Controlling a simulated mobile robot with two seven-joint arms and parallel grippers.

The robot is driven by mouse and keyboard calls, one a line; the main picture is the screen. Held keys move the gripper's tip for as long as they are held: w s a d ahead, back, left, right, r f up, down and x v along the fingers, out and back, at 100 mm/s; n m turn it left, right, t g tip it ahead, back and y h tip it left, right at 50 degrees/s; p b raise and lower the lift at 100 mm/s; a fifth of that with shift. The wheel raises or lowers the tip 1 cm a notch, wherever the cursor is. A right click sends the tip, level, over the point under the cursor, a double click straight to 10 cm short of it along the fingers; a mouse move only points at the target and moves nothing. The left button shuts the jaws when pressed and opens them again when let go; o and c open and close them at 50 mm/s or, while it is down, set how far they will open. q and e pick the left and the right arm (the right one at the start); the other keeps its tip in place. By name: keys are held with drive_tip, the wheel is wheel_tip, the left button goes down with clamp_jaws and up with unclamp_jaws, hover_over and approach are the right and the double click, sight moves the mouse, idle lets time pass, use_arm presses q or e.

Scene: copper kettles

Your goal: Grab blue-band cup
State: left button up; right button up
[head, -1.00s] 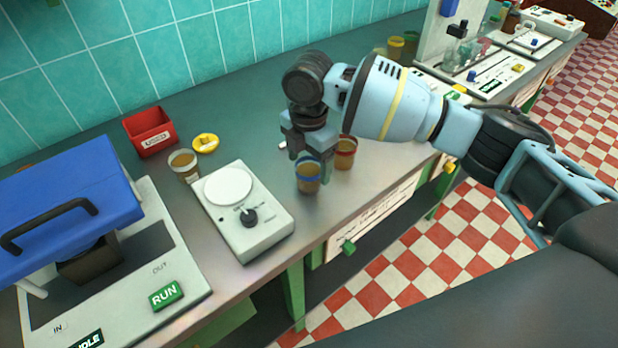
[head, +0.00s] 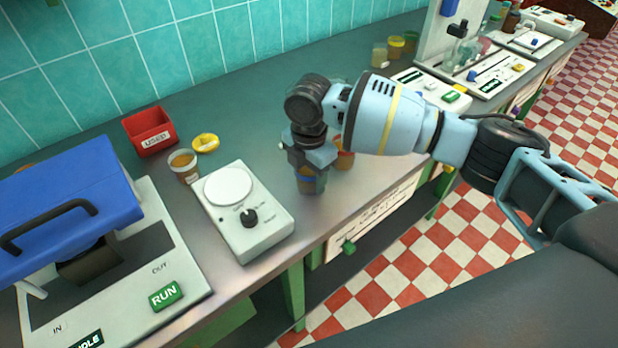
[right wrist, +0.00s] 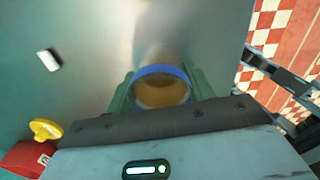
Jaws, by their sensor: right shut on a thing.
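The blue-band cup (head: 311,184) is a small brown-amber cup with a blue band, standing on the grey counter. In the right wrist view its blue rim (right wrist: 161,71) shows between two green fingers. My right gripper (head: 310,172) is over the cup from above and is shut on it, with a finger on each side. A second cup (head: 345,160), orange-brown, stands just right of and behind the gripper, partly hidden by it. My left gripper is not in view.
A white device with a round plate and knob (head: 249,217) stands left of the cup. A blue-lidded machine (head: 70,210) fills the left. The counter's front edge is close.

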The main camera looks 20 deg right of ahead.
drive_tip(key=shift+r, duration=0.1)
